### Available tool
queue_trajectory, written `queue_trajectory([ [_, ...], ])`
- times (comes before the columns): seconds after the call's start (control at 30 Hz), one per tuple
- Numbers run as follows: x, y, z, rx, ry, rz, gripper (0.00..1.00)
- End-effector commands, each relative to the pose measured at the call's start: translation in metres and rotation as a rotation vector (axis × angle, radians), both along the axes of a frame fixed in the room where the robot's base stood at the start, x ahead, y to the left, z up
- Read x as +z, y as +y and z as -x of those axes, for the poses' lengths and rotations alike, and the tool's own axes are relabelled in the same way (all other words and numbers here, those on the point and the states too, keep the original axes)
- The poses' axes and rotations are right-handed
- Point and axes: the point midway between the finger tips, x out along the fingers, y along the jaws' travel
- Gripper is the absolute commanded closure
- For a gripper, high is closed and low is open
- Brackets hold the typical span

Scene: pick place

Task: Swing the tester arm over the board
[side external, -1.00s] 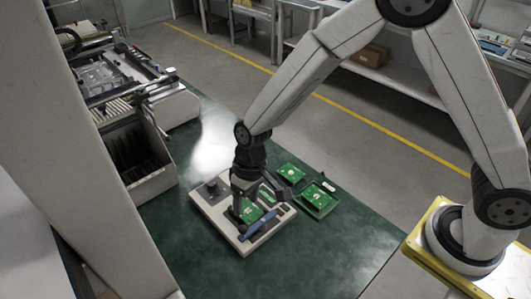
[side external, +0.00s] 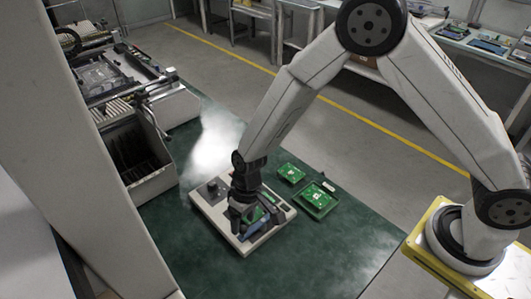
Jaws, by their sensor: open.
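The tester (side external: 214,217) is a pale, flat box on the green table, with a dark knob at its left. A green board (side external: 257,215) lies on it, mostly hidden by my gripper. The blue tester arm (side external: 256,229) lies at the front right part of the tester, partly covered by my gripper. My gripper (side external: 243,222) is open and points down over the tester, close to the blue arm. I cannot tell whether it touches the arm.
Two green boards, one smaller (side external: 291,173) and one in a tray (side external: 318,199), lie right of the tester. A grey bin (side external: 150,185) and a machine (side external: 120,75) stand at the left. The table front (side external: 310,265) is clear.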

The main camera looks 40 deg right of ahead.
Motion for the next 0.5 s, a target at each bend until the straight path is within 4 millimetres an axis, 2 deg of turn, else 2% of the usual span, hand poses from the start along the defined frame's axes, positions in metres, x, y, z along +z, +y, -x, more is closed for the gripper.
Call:
queue_trajectory([
  [0.2,-0.014,0.003,0.001,0.001,0.001,0.001,0.31],
  [0.5,-0.017,0.003,0.001,0.0,-0.001,0.001,0.31],
])
